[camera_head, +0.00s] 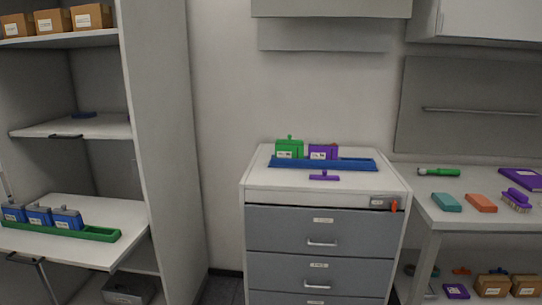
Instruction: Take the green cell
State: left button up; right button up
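The green cell (289,149) is a small green block with a white label and a knob on top. It stands upright at the left part of a blue tray (350,164) on top of the grey drawer cabinet. Neither of my grippers shows in the head view.
A purple handle-like piece (324,177) lies in front of the tray on the cabinet top (270,181). A shelf at left holds a green tray (103,235) with blue cells (67,218).

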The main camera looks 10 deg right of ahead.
aim_at(283, 151)
jog(key=u, duration=0.45)
jog(key=i, duration=0.5)
jog(key=u, duration=0.25)
